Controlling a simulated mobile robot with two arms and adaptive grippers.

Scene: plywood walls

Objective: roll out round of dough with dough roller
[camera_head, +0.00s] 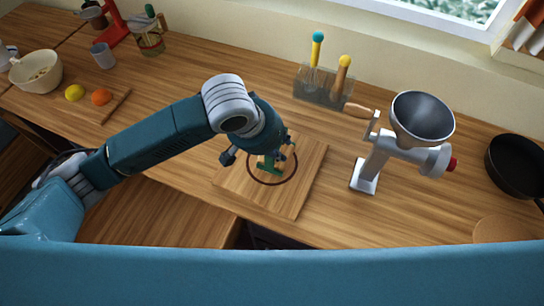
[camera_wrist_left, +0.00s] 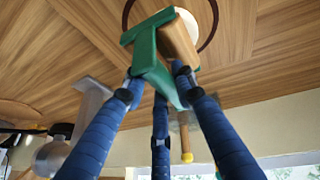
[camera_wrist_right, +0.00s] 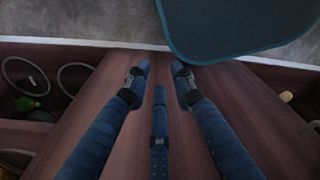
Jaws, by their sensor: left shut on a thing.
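My left gripper (camera_head: 258,148) is shut on the green handle of the dough roller (camera_wrist_left: 150,60), above the wooden board (camera_head: 297,200). The roller's wooden cylinder (camera_wrist_left: 178,42) shows beside the handle in the left wrist view. The pale round of dough (camera_wrist_left: 188,26) shows partly behind the cylinder, inside a dark red ring (camera_head: 273,184) on the board. Whether the cylinder touches the dough I cannot tell. In the head view the gripper hides most of the roller and dough. My right gripper (camera_wrist_right: 158,72) shows only in its wrist view, open and empty, fingers apart.
A metal grinder (camera_head: 395,150) stands just right of the board. A utensil holder (camera_head: 325,87) is behind it. A black pan (camera_head: 515,165) is far right. A lemon (camera_head: 74,93), an orange (camera_head: 101,97) and a bowl (camera_head: 36,70) are at left. Bare counter lies between the fruit and board.

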